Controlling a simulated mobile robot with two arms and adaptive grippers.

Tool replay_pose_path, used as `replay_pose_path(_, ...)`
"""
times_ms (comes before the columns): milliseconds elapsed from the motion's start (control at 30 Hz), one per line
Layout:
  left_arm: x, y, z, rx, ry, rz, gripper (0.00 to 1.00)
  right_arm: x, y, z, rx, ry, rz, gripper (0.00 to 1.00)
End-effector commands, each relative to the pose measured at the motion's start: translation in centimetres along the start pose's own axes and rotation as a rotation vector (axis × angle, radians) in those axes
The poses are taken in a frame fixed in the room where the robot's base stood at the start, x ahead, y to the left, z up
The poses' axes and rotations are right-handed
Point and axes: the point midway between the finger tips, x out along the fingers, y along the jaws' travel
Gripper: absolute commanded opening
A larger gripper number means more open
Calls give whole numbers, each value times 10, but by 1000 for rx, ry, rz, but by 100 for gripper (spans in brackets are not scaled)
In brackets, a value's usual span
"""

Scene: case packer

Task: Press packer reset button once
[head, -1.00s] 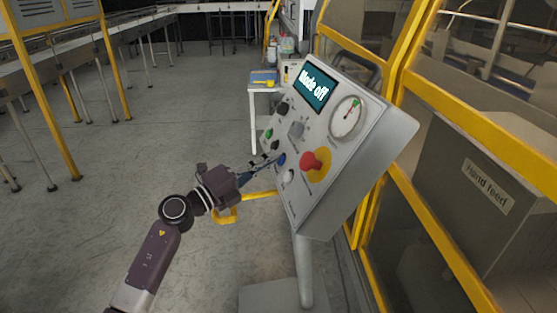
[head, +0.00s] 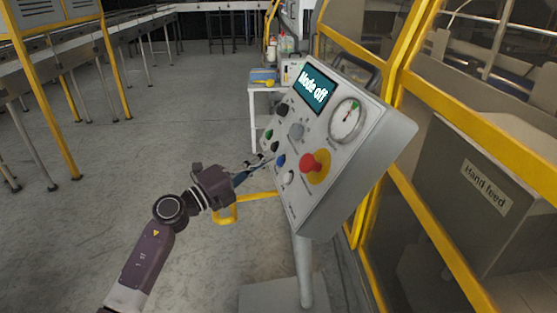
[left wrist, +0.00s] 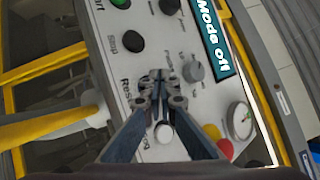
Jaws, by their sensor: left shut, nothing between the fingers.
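The control panel (head: 340,170) stands tilted on a post. Its blue button (head: 281,160) is in plain view in the head view, below a black button and left of the red emergency stop. In the left wrist view a "Reset" label (left wrist: 128,92) shows beside my fingertips, and the blue button is hidden behind them. My left gripper (head: 260,160) is shut and empty, its tips pointing at the panel's lower left, a small gap short of the blue button. In the left wrist view the closed fingertips (left wrist: 160,84) are over the panel face. My right gripper is not in view.
The red emergency stop (head: 313,163) on its yellow disc sits close right of the blue button. A green button (head: 269,134), black knobs and a gauge (head: 346,120) share the panel. The screen (head: 313,89) reads "Mode off". Yellow guard frames stand at right; open floor lies left.

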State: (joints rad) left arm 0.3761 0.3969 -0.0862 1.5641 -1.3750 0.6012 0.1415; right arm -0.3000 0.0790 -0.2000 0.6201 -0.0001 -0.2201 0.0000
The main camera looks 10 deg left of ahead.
Motion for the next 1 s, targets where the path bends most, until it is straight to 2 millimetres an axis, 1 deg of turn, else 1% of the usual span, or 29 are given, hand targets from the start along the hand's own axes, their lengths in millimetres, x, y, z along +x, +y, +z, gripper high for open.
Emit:
replay_pose_path(267,-3,-2,3,0,-1,1,0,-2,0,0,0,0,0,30)
replay_pose_path(733,-33,-25,25,1,-2,1,0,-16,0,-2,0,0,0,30)
replay_pose_path(1000,-35,-25,26,0,-1,0,0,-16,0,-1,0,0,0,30)
